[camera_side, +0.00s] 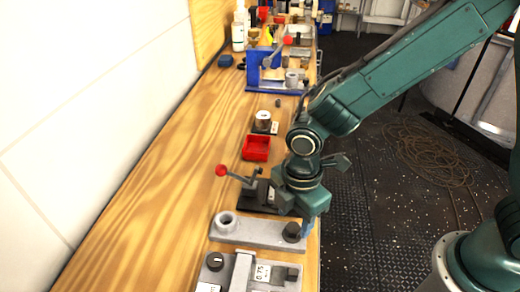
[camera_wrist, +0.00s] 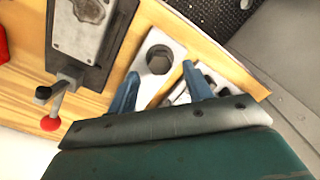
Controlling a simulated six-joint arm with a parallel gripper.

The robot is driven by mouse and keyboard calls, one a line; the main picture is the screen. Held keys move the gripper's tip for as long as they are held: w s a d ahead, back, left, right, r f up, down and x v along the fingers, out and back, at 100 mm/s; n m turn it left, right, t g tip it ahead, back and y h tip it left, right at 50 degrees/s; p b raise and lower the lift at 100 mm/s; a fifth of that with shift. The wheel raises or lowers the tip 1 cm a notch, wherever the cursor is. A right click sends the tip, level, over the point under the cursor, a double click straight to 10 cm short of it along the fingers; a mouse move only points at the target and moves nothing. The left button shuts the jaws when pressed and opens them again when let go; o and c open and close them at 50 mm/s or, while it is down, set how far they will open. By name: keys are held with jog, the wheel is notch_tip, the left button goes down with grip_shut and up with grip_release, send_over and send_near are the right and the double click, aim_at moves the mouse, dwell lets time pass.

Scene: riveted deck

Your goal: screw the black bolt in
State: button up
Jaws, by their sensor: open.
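The black bolt (camera_side: 292,231) stands at the right end of a grey plate (camera_side: 258,234) on the bench, near its aisle-side edge. A raised grey ring (camera_side: 226,221) is at the plate's other end. In the wrist view the bolt's dark hex head (camera_wrist: 158,60) shows on the rounded plate end. My gripper (camera_side: 307,224) is low over that end, close to the bolt. In the wrist view its two blue fingers (camera_wrist: 160,71) are apart, with the bolt head between and just beyond their tips. I cannot tell whether they touch it. The bolt's shank is hidden.
A clamp with a red-knobbed lever (camera_side: 222,170) stands just behind the plate. Another grey fixture (camera_side: 240,268) is in front. The bench's left side is clear.

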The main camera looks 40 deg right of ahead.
aim_at(293, 230)
jog(key=shift+f, duration=1.3)
jog(key=shift+c, duration=0.2)
jog(key=c, duration=0.9)
